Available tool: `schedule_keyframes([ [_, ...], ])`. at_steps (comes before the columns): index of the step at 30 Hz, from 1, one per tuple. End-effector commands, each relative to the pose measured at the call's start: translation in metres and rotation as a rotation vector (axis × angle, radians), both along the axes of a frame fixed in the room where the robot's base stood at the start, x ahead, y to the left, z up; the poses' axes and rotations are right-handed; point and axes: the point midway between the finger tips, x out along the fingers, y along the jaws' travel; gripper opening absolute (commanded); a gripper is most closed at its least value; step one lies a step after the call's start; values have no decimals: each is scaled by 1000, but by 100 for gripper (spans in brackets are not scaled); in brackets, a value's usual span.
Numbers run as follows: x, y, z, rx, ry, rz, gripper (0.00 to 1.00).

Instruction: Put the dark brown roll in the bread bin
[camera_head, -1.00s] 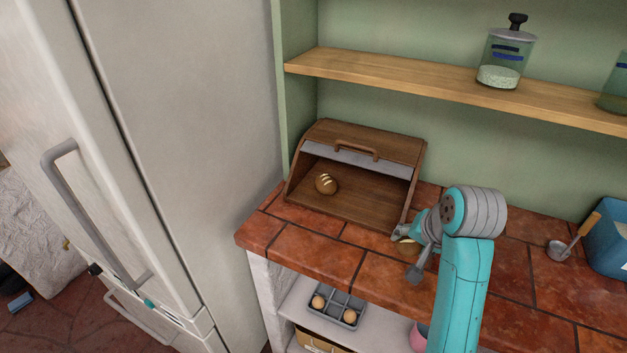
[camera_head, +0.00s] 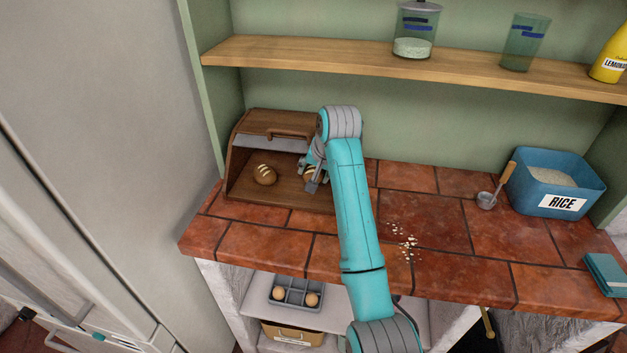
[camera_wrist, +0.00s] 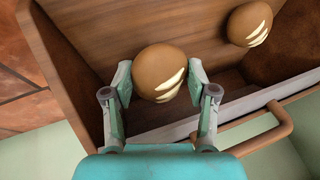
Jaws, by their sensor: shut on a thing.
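The wooden bread bin (camera_head: 272,122) stands open at the left of the counter, and its floor shows in the wrist view (camera_wrist: 110,20). A brown roll with pale slashes (camera_head: 265,174) lies at the left inside it; it also shows at the upper right of the wrist view (camera_wrist: 249,25). My gripper (camera_head: 308,172) is at the right part of the bin's opening. In the wrist view my gripper (camera_wrist: 160,77) is shut on a similar brown roll (camera_wrist: 157,62), over the bin floor. Whether this roll touches the floor I cannot tell. My gripper mostly hides it in the head view.
A blue rice tub (camera_head: 575,180) and a metal scoop (camera_head: 487,200) stand at the right of the tiled counter (camera_head: 430,260). Crumbs (camera_head: 405,242) lie mid-counter. A wooden shelf (camera_head: 330,58) with jars runs above. The counter's middle is otherwise clear.

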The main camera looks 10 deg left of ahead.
Motion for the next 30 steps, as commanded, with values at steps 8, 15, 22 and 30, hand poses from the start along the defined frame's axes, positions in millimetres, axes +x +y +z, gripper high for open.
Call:
schedule_keyframes([
  [8,5,4,-12,-1,2,0,23],
  [15,5,4,-35,0,0,0,23],
  [22,5,4,-36,0,0,0,23],
  [30,5,4,-38,0,0,0,83],
])
